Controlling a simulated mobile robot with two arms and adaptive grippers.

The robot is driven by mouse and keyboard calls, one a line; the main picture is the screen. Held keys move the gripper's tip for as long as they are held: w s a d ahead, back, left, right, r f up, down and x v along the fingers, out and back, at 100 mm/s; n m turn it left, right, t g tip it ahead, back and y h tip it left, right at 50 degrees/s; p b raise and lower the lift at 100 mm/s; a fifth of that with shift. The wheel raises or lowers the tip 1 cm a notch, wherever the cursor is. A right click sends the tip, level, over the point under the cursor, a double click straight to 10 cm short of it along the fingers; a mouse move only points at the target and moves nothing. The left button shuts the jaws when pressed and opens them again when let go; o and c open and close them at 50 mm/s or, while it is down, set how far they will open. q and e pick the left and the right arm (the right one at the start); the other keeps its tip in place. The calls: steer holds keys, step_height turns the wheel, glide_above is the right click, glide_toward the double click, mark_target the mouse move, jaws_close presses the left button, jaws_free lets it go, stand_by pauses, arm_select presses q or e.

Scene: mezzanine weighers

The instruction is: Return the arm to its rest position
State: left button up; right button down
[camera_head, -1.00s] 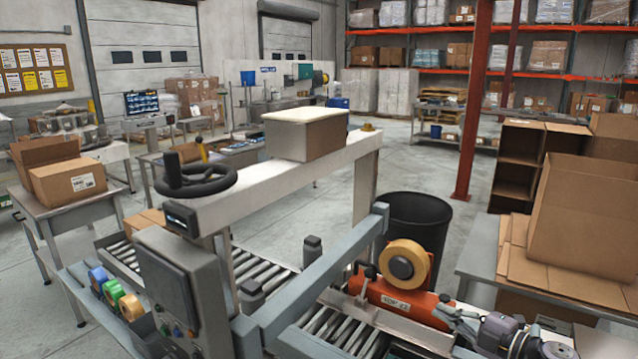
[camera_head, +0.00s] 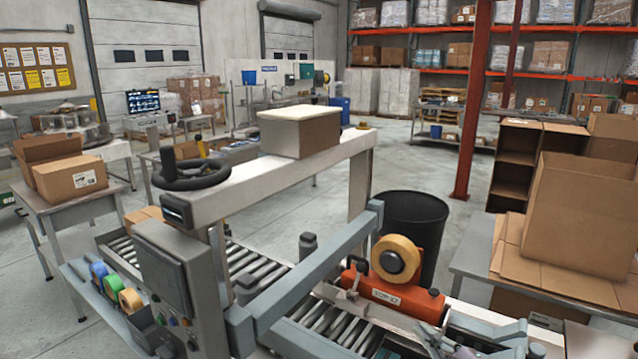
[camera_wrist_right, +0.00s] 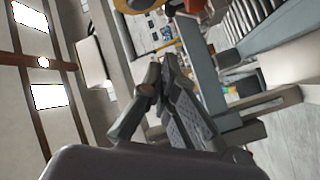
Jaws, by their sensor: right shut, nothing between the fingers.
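My right gripper (camera_head: 432,340) shows only in part at the bottom edge of the head view, right of centre. It is in front of the orange tape head (camera_head: 395,290). In the right wrist view its grey fingers (camera_wrist_right: 163,78) are together, with nothing held between them. The rest of the right arm is cut off by the frame edge in the head view. My left gripper is not in view.
A case-sealing machine with a grey beam (camera_head: 310,270), control box (camera_head: 168,290) and rollers (camera_head: 255,275) fills the near middle. A black bin (camera_head: 415,220) stands behind it. A table with flat cardboard (camera_head: 555,275) and an open carton (camera_head: 585,215) is at right.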

steer(key=s+a+f+m+g+h, duration=0.1)
steer(key=s+f+m+g+h, duration=0.3)
steer(key=s, duration=0.4)
steer(key=s+f+m+g+h, duration=0.2)
steer(key=s+f+m+h, duration=0.1)
steer(key=s+f+m, duration=0.5)
steer(key=s+a+f+m+g, duration=0.15)
steer(key=s+g, duration=0.55)
steer(key=s, duration=1.3)
step_height(320, 180, down, 27)
steer(key=s+g+b, duration=0.1)
steer(key=s+b, duration=0.1)
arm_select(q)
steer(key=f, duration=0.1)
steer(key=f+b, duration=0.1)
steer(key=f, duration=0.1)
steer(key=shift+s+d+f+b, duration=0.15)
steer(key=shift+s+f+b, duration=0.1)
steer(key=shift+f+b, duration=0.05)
arm_select(e)
steer(key=s+d+f+g, duration=0.1)
steer(key=s+d+f, duration=0.1)
steer(key=s+f, duration=1.5)
steer(key=shift+s+f+n+g+y, duration=0.15)
steer(key=shift+f+n+g+y, duration=0.2)
steer(key=shift+f, duration=0.55)
steer(key=shift+d, duration=0.1)
